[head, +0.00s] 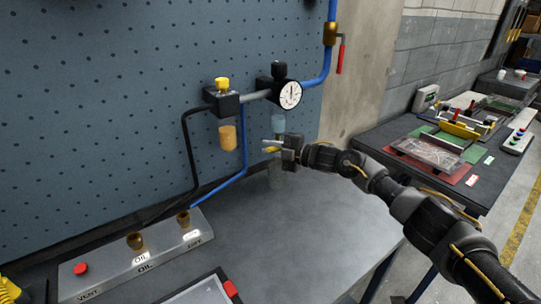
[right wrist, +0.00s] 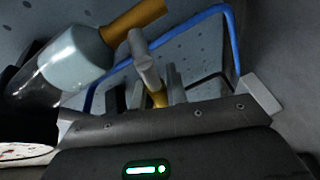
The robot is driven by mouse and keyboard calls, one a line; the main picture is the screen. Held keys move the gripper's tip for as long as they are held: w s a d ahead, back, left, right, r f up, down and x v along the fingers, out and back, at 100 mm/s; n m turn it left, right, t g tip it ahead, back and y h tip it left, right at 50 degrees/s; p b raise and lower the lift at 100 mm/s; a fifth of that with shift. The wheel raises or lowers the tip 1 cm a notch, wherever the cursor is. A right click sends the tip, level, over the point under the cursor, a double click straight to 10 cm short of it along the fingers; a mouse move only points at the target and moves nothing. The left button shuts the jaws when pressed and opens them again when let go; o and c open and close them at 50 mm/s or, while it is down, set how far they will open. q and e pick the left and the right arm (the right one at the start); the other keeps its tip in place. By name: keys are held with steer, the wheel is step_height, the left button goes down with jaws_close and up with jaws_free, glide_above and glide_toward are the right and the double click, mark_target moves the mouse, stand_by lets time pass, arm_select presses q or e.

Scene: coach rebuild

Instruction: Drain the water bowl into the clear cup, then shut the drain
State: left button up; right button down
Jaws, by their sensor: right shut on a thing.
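The water bowl (head: 278,124) hangs below the regulator with the round gauge in the head view. In the right wrist view the clear bowl (right wrist: 78,55) holds pale blue water, with a brass drain (right wrist: 135,18) at its end. A grey lever (right wrist: 143,58) sticks out from the drain toward my fingers. My right gripper (head: 272,146) is just under the bowl, shut on the drain lever; the fingers partly hide the grip. The clear cup (head: 276,180) stands upright on the bench below the drain. Its water level is too faint to tell. My left gripper is not in view.
An amber oil bowl (head: 227,137) hangs close to the left. A blue hose (head: 238,170) and black hose run down to the panel (head: 140,258) with its red button. A red-handled valve (head: 340,58) is above right. The bench right of the panel is mostly clear.

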steer(key=shift+w+d+r+m+t+y+b, duration=0.15)
steer(key=shift+r+m+y+b, duration=0.45)
steer(key=shift+m, duration=0.4)
steer(key=shift+w+d+r+m+t+y+b, duration=0.15)
steer(key=shift+r+m+y+b, duration=0.2)
steer(key=shift+m+b, duration=0.55)
steer(key=shift+s+r, duration=0.1)
steer(key=c, duration=1.4)
jaws_free()
steer(key=shift+b+v, duration=1.2)
steer(key=shift+v, duration=4.2)
